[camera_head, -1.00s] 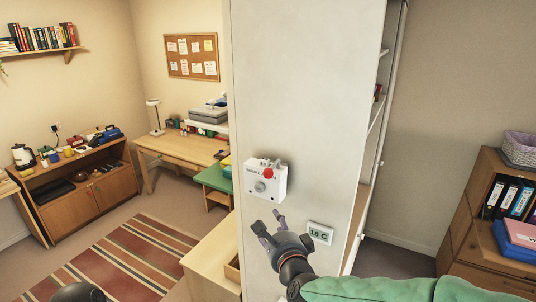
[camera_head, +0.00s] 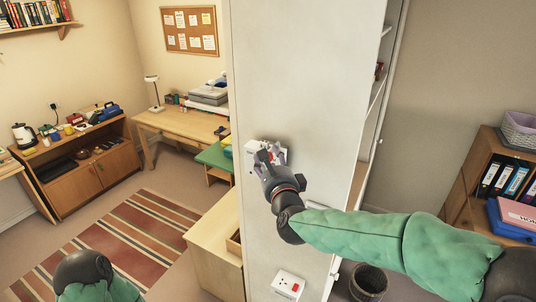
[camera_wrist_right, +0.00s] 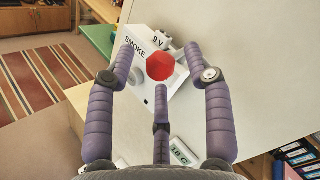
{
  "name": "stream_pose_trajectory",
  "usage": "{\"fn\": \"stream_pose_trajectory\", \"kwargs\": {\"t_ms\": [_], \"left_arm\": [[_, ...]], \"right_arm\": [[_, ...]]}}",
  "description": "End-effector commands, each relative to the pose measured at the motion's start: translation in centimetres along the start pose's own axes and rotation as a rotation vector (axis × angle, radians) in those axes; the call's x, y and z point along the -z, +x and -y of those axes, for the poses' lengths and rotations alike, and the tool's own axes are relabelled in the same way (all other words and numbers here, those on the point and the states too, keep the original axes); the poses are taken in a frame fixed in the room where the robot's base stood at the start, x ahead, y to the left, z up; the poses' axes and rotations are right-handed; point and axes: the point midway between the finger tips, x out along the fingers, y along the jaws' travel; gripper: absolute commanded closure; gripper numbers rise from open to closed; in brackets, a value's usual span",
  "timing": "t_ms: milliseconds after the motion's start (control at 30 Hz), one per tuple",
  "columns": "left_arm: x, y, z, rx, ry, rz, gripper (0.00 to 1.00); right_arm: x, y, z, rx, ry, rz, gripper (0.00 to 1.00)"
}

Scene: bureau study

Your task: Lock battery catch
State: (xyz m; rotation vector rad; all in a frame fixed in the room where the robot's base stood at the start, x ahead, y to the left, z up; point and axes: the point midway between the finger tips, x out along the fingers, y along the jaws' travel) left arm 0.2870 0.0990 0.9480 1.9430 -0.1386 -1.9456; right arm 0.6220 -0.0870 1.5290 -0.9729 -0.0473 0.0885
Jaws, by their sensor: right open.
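A white smoke alarm box (camera_head: 252,154) is fixed to the side of the tall white cabinet. In the right wrist view the box (camera_wrist_right: 142,72) has a "SMOKE" label, a red six-sided knob (camera_wrist_right: 160,67) and a grey-white "9 V" block (camera_wrist_right: 158,40) at its far edge. My right gripper (camera_head: 271,156) is in front of the box and hides much of it. In the right wrist view its purple fingers (camera_wrist_right: 161,62) are spread around the red knob, with nothing gripped. Contact cannot be told. A dark joint of my left arm shows at the lower left; the left gripper is out of view.
The cabinet side (camera_head: 300,70) is a flat wall behind the box. An "18 C" display (camera_wrist_right: 182,152) sits near the box, and a white switch plate (camera_head: 289,285) is lower down. A wooden drawer unit (camera_head: 215,250) stands left, a bin (camera_head: 368,283) right.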

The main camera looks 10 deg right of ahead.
Motion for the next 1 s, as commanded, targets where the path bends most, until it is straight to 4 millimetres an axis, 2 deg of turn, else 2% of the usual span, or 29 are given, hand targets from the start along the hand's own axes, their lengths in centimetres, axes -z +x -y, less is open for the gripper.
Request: {"fn": "stream_pose_trajectory", "kwargs": {"t_ms": [200,567,600,767,800,1000], "left_arm": [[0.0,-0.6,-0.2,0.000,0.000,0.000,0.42],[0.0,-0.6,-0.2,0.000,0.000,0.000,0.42],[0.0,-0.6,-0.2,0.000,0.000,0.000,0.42],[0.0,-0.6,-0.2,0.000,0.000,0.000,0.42],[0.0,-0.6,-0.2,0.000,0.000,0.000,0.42],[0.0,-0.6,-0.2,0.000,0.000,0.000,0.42]], "right_arm": [[0.0,1.8,0.1,0.000,-0.001,-0.001,0.48],[0.0,2.2,0.0,-0.001,-0.001,0.000,0.48],[0.0,2.2,0.0,0.000,-0.001,0.000,0.51],[0.0,2.2,0.0,-0.001,-0.001,0.000,0.96],[0.0,2.2,0.0,-0.001,-0.001,0.000,1.00],[-0.1,2.2,-0.1,-0.001,-0.001,0.000,1.00]]}}
